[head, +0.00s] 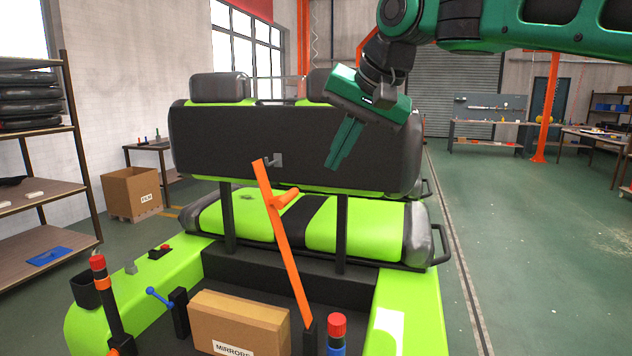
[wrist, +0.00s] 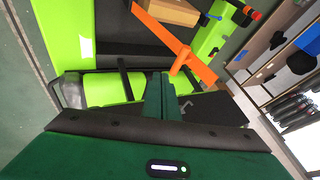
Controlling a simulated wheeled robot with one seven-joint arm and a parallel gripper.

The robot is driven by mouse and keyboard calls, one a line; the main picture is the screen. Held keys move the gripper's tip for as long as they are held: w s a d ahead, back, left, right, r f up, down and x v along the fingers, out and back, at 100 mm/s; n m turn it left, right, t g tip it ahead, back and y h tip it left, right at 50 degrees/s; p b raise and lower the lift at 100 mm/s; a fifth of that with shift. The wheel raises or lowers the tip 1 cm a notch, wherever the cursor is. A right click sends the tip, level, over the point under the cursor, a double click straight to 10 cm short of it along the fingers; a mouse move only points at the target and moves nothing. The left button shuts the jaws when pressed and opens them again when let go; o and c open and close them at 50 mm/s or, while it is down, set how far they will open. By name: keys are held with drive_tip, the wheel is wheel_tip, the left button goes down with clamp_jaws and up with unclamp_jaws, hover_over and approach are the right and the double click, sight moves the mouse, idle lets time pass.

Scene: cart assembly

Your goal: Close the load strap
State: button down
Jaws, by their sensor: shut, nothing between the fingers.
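The orange load strap (head: 283,240) is a stiff bar rising, tilted, from a dark post (head: 310,338) beside the cardboard box. A short orange handle (head: 286,198) sticks out of its side. Its upper end lies in front of the seat back, near a small grey catch (head: 278,160); from here I cannot tell whether they touch. In the wrist view the strap (wrist: 160,34) appears apart from the hook-like catch (wrist: 185,107). My green gripper (head: 338,155) is shut and empty, to the right of the strap's upper end, before the black seat back. Its fingers also show in the wrist view (wrist: 158,88).
The cart's black seat back (head: 215,140) stands behind the strap. A cardboard box marked MIRRORS (head: 240,325) sits on the cart's rear deck. Red-topped posts (head: 337,325) and a blue lever (head: 158,298) stand near it. Open floor (head: 540,260) lies to the right.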

drive_tip(key=w+a+f, duration=0.6)
drive_tip(key=f, duration=0.2)
drive_tip(key=shift+a, duration=0.25)
drive_tip(key=shift+f, duration=0.1)
